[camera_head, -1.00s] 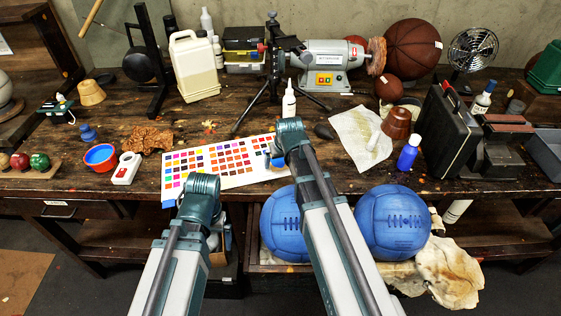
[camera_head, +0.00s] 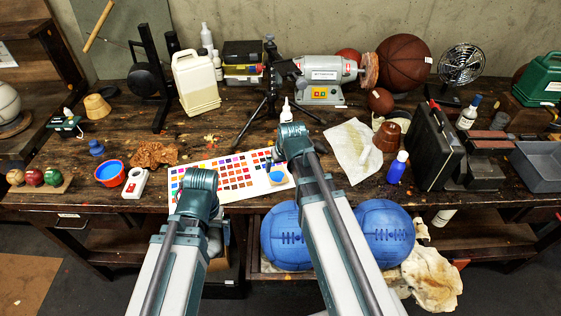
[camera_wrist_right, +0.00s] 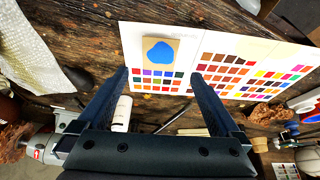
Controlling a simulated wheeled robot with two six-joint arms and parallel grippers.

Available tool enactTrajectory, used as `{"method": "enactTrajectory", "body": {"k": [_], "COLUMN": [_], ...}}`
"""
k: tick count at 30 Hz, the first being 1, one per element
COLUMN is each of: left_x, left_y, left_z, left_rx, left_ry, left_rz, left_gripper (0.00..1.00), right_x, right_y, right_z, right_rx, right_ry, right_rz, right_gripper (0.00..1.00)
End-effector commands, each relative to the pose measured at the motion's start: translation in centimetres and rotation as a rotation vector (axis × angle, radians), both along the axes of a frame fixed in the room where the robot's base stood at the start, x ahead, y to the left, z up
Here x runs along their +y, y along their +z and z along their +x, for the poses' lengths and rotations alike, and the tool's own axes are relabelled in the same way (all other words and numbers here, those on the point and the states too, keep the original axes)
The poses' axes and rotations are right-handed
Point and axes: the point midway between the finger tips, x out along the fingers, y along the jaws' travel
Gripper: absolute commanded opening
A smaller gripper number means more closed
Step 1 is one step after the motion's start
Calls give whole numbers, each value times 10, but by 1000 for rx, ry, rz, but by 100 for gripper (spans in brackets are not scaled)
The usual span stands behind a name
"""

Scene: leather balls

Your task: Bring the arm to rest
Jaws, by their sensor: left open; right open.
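My two arms reach up from the bottom in the head view. The left arm (camera_head: 198,190) ends in front of the lower left of the colour chart (camera_head: 232,180), and its gripper is hidden behind the arm. The right arm (camera_head: 293,142) ends in front of the chart's right part. In the right wrist view, my right gripper (camera_wrist_right: 160,78) has its fingers wide apart with nothing between them. The chart and a tan card with a blue patch (camera_wrist_right: 159,52) show beyond the fingertips.
Two blue leather balls (camera_head: 384,233) sit in an open drawer under the workbench. On the bench are a bench grinder (camera_head: 326,73), a black case (camera_head: 433,150), a blue bottle (camera_head: 397,168), a red-rimmed bowl (camera_head: 109,173) and a tripod (camera_head: 270,90). Brown balls (camera_head: 403,62) lie at the back.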

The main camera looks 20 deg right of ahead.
Motion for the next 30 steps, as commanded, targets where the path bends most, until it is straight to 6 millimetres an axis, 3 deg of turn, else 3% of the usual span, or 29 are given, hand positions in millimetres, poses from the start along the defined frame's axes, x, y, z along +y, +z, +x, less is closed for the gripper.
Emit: {"method": "enactTrajectory", "body": {"k": [3,17,23,30], "left_x": [0,0,0,0], "left_y": [11,8,-2,-28], "left_z": [0,0,0,0], "left_rx": [0,0,0,0], "left_ry": [0,0,0,0], "left_rz": [0,0,0,0], "left_gripper": [100,100,100,100], "right_x": [0,0,0,0], "right_y": [11,8,-2,-28], "right_z": [-4,-4,0,10], "right_rx": [0,0,0,0], "right_ry": [0,0,0,0], "right_rz": [0,0,0,0], "right_gripper": [100,100,100,100]}}
